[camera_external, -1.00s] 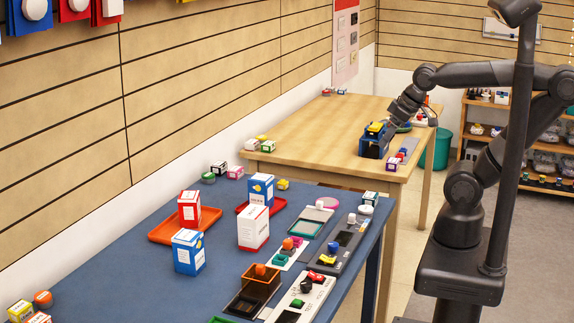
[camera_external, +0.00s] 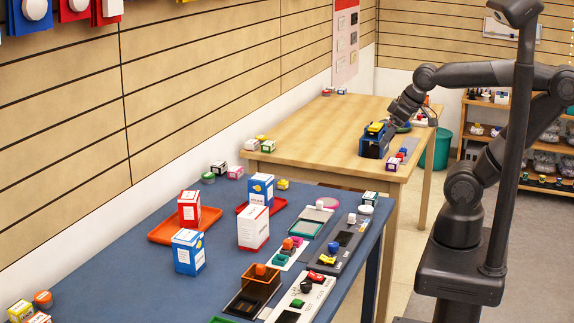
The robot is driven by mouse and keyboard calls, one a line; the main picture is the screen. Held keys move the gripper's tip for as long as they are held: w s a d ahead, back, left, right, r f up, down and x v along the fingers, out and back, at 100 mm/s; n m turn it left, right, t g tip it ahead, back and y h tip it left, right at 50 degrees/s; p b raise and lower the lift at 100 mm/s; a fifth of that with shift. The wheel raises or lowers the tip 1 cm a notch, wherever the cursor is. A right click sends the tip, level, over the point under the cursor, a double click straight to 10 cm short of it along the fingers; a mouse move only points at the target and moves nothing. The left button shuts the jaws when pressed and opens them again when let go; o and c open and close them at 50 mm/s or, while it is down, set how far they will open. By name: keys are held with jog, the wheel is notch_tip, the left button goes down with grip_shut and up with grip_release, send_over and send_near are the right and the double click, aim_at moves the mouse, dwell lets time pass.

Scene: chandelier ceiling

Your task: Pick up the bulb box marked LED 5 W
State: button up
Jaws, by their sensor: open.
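Several bulb boxes stand on the blue table: a red and white one (camera_external: 189,209) on an orange tray, a blue and white one (camera_external: 188,252) near the front, a larger white and red one (camera_external: 253,228), and a blue and white one (camera_external: 261,189) on a red tray. Their print is too small to read, so I cannot tell which says LED 5 W. My gripper (camera_external: 392,131) is at the far wooden table, pointing down beside a blue holder (camera_external: 371,148) with a yellow item on top. It is small and dark here, open, with no box visible in it.
Small boxes and colored pieces sit on the wooden table (camera_external: 310,128), whose middle is clear. Grey panels with small parts line the blue table's (camera_external: 120,270) right side. A slatted wall runs along the left. A green bin (camera_external: 437,150) and stocked shelves stand beyond.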

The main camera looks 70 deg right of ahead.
jog(key=w+a+r, duration=0.2)
jog(key=w+a, duration=0.1)
jog(key=w, duration=0.4)
jog(key=w+a+r, duration=0.3)
jog(key=w, duration=0.5)
jog(key=g, duration=0.1)
send_over(191, 237)
jog(key=s, duration=0.3)
notch_tip(191, 237, down, 19)
jog(key=shift+n, duration=0.3)
jog(key=x, duration=0.5)
jog(key=shift+f, duration=0.15)
jog(key=x, duration=0.5)
jog(key=shift+w+d+f, duration=0.2)
jog(key=shift+w+d, duration=0.05)
jog(key=shift+w, duration=0.1)
